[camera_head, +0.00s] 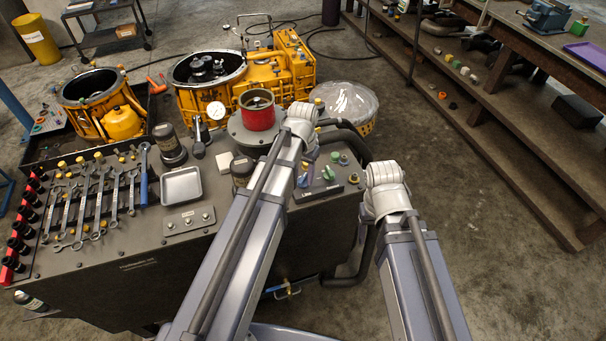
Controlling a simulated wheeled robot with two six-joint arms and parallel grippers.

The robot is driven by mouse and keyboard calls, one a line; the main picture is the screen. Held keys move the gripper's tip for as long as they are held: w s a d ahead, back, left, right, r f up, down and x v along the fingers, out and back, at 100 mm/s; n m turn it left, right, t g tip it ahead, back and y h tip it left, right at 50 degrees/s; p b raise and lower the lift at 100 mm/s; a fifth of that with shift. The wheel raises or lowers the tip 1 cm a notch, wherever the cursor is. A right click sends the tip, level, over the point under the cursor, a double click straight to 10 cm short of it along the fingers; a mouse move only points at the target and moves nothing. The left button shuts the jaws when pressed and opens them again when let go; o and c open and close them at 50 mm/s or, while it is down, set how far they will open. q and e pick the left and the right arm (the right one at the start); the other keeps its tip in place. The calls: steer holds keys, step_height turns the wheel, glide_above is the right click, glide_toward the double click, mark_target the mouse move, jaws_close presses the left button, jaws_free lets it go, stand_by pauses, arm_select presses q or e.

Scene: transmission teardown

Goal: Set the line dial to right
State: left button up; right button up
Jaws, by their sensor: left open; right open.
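A dark control panel (322,189) with several small knobs sits at the right end of the workbench. A green knob (328,173) with a pointed handle, a round green knob (335,156) and a yellow knob (353,179) show there. I cannot tell which is the line dial or read its setting; the labels are too small. My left arm crosses the bench and its pale joint lies just left of and above the knobs, partly covering the panel. My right arm's pale joint is to the right of the panel. I see no fingers of either gripper.
Wrenches (98,200), a metal tray (182,186) and a red cylinder (257,110) are on the bench. Yellow transmission housings (285,70) stand behind it. Black hoses (352,138) curve round the bench's right end. Open floor lies between the bench and wooden shelves (530,150).

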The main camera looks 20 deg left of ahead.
mark_target(303, 177)
arm_select(q)
steer(key=shift+r, duration=0.15)
step_height(303, 177, up, 8)
steer(key=p, duration=0.8)
steer(key=shift+f, duration=0.2)
steer(key=s+d+f+m+y+b, duration=0.1)
steer(key=s+d+f+b, duration=0.1)
steer(key=s+d, duration=0.8)
steer(key=s, duration=0.4)
steer(key=shift+s+d, duration=0.25)
steer(key=shift+d, duration=0.05)
